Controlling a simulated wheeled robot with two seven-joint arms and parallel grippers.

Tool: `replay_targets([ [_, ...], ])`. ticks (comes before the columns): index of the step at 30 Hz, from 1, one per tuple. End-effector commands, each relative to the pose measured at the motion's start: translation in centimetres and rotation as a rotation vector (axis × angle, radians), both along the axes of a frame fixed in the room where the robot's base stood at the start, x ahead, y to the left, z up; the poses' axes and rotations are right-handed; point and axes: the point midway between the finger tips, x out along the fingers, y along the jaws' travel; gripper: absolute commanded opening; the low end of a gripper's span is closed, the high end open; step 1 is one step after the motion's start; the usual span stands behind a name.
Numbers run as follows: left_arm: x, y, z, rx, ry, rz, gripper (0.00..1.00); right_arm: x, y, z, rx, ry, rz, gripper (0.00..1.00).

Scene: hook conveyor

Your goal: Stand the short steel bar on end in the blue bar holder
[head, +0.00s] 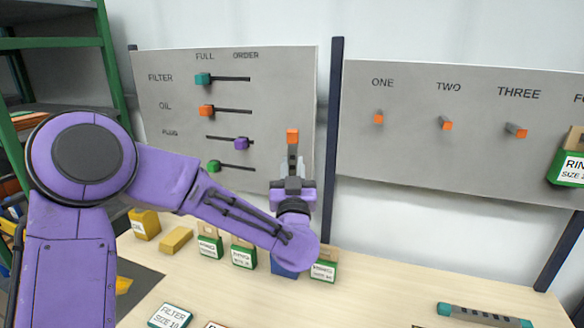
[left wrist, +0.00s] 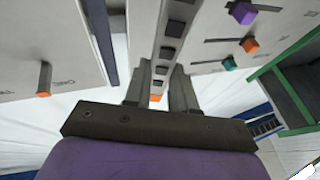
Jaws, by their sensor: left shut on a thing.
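In the head view the orange end points up and the lower part is hidden by the gripper. In the left wrist view the bar (left wrist: 172,40) shows dark square marks and runs between the fingers (left wrist: 160,88). A blue block (head: 284,271), probably the blue bar holder, stands on the table, mostly hidden behind my left wrist. My right gripper is not in view.
Green-and-white labelled boxes (head: 243,256) stand on both sides of the blue block. A longer steel bar with teal ends (head: 485,315) lies at the front right. Boards with sliders (head: 225,130) and hooks (head: 445,123) stand behind. The table right of the boxes is mostly clear.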

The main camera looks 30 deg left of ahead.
Motion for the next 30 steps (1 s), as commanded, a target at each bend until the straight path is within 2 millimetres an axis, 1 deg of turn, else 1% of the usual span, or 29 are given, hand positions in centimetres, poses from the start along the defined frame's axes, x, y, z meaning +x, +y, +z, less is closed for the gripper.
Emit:
replay_targets([
  [1, 0.0, 0.0, -0.8, -0.001, -0.001, 0.000, 0.00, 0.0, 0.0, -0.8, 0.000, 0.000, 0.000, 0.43],
  [3, 0.0, 0.0, -1.6, -0.001, 0.001, -0.001, 0.00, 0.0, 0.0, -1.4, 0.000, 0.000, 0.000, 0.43],
  [30, 0.0, -0.1, -10.1, 0.001, 0.001, -0.001, 0.00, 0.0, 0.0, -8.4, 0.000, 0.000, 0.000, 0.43],
])
